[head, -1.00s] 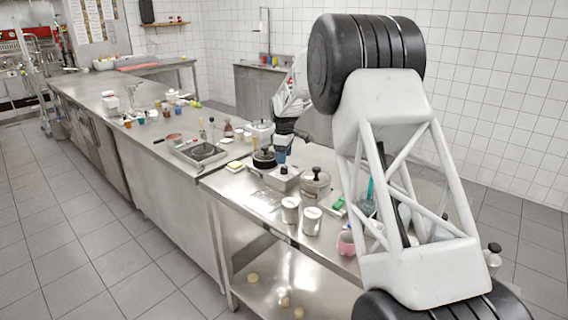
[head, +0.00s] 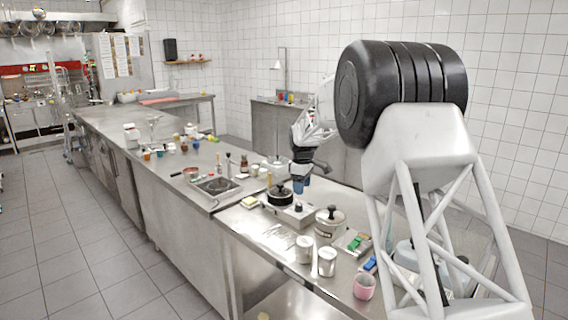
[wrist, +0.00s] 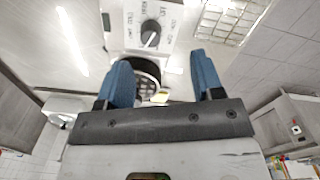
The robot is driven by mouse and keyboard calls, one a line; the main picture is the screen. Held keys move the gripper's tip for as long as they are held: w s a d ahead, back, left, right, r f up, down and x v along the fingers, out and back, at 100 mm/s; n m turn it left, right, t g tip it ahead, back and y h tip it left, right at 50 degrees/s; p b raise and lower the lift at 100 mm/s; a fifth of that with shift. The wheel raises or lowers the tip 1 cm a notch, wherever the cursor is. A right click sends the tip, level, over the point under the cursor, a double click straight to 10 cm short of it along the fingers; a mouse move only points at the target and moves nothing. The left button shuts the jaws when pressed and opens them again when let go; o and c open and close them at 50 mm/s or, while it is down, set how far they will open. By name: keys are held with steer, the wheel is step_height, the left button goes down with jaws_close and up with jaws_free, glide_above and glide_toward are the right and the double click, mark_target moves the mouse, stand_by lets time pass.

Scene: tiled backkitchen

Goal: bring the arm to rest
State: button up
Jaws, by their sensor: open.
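My gripper (head: 302,184) hangs over the steel counter (head: 262,228), close to the hot plate and black pot in the head view. Its two blue fingers are apart in the wrist view (wrist: 162,72), with nothing seen held between them. My white arm with black joints fills the right of the head view. The hot plate (head: 298,210) has a dial on its front, and its white dial panel (wrist: 150,22) also shows beyond the fingers in the wrist view. The black pot (head: 280,197) sits on the hot plate.
A lidded steel pot (head: 329,226), white canisters (head: 304,250) and a pink cup (head: 364,287) stand nearer on the counter. A sink (head: 217,186), bottles and small jars stand farther left. Tiled floor (head: 70,240) is clear at left.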

steer(key=s+d+r+m, duration=0.2)
steer(key=s+r, duration=0.2)
steer(key=s, duration=0.6)
steer(key=s+d+r+m+t, duration=0.1)
steer(key=s+d+r+m, duration=0.3)
steer(key=s, duration=0.6)
steer(key=s+d+r, duration=0.1)
steer(key=s+r, duration=0.4)
steer(key=s, duration=0.6)
steer(key=s+d+f+m, duration=0.1)
steer(key=s+f+m, duration=0.1)
steer(key=s, duration=0.9)
steer(key=s+d+f+m+t, duration=0.1)
steer(key=s+f+m, duration=0.1)
steer(key=s, duration=0.9)
steer(key=s+d+f+m, duration=0.1)
steer(key=s+f+m, duration=0.1)
steer(key=s, duration=0.9)
steer(key=shift+s+d+f+m, duration=0.25)
steer(key=shift+d+f+m, duration=0.15)
steer(key=shift+m, duration=0.2)
